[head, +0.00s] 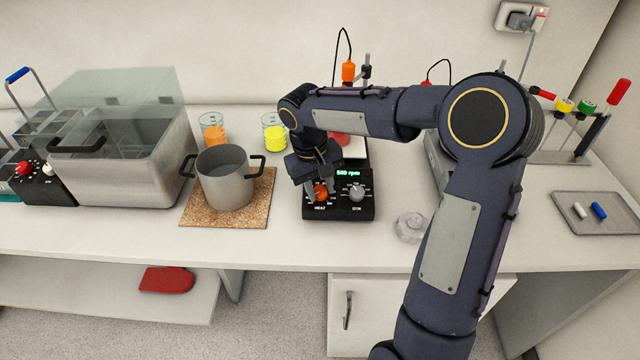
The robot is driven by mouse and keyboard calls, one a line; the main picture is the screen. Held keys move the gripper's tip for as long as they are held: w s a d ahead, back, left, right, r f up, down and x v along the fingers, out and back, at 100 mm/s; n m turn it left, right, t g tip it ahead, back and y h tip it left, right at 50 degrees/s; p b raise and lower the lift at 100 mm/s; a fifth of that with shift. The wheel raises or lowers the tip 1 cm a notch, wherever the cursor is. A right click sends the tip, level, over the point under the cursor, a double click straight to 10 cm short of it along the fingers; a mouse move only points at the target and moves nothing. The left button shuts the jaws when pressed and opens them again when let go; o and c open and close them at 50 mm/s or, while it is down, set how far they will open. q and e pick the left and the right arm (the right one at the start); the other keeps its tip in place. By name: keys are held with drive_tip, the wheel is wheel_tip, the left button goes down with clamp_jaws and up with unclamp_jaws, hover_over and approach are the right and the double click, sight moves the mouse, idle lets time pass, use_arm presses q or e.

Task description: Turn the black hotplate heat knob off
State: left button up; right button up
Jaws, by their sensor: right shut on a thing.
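The black hotplate (340,213) stands on the bench in the middle of the head view. Its front panel has an orange knob (321,190) over the label HEAT and a grey knob (356,192) over the label STIR. A green display (348,173) reads 500 rpm. My right gripper (319,195) points down at the panel and is shut on the orange heat knob. The gripper hides part of the knob, and its pointer setting cannot be read. My arm hides much of the hotplate's top, where a red liquid shows. My left gripper is not in view.
A grey pot (224,185) stands on a cork mat (190,212) left of the hotplate. Beakers of orange (214,134) and yellow (273,138) liquid stand behind. A clear glass item (410,228) lies right of the hotplate. A tray (590,223) is far right.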

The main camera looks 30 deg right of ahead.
drive_tip(key=shift+n, duration=0.5)
drive_tip(key=shift+h, duration=0.3)
drive_tip(key=o, duration=1)
drive_tip(key=shift+c, duration=0.2)
drive_tip(key=shift+r, duration=0.1)
drive_tip(key=r, duration=0.3)
drive_tip(key=a+r, duration=0.1)
drive_tip(key=r, duration=0.3)
drive_tip(key=shift+w+a+r, duration=0.15)
drive_tip(key=shift+w+a, duration=0.05)
